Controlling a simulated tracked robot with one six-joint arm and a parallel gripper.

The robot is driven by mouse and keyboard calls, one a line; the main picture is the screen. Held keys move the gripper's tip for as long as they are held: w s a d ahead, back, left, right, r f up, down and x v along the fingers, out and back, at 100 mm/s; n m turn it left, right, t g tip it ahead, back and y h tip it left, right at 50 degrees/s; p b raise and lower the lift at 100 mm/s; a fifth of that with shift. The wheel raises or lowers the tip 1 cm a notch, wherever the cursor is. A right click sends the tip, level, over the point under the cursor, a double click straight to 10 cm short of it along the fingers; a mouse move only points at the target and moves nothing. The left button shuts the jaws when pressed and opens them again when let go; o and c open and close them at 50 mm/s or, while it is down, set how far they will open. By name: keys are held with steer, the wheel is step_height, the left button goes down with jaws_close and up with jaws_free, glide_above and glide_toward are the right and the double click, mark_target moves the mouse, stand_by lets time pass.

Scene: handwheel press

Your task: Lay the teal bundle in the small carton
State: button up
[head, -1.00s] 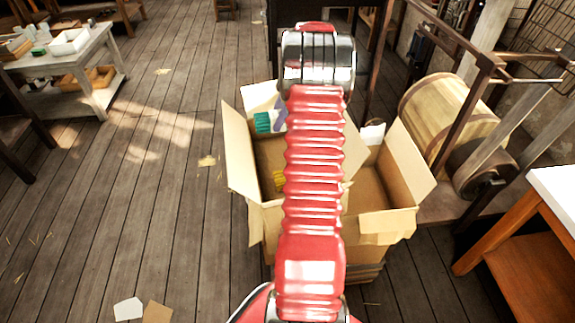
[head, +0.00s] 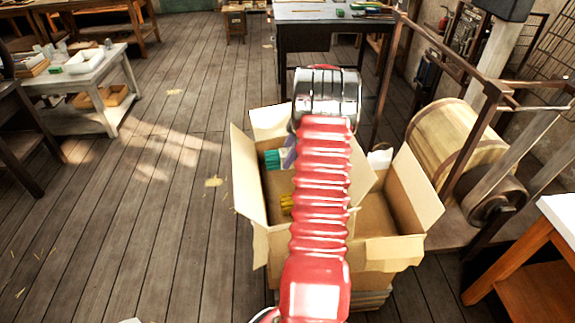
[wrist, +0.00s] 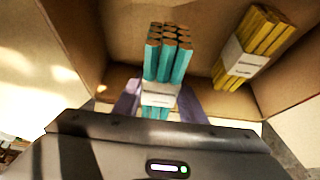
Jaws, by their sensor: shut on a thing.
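The teal bundle (head: 272,159) is a set of teal sticks with a white band. It also shows in the wrist view (wrist: 165,62), between the purple fingers of my gripper (wrist: 157,98), which is shut on it. In the head view my gripper (head: 289,156) is partly hidden behind my red arm. The bundle is over or within the left carton (head: 247,178); I cannot tell if it touches the bottom. A second carton (head: 415,190) stands against it on the right. I cannot tell for sure which is the small one.
A yellow bundle (wrist: 255,48) with a white band lies in the left carton. That carton's flaps stand open around it. A wooden drum (head: 450,145) and a press frame stand to the right. Bare plank floor is clear on the left.

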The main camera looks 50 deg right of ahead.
steer(key=shift+f, duration=1.85)
steer(key=shift+f, duration=0.6)
steer(key=o, duration=1.2)
steer(key=shift+r, duration=0.15)
steer(key=shift+r, duration=0.25)
steer(key=v, duration=1.2)
steer(key=shift+r, duration=0.2)
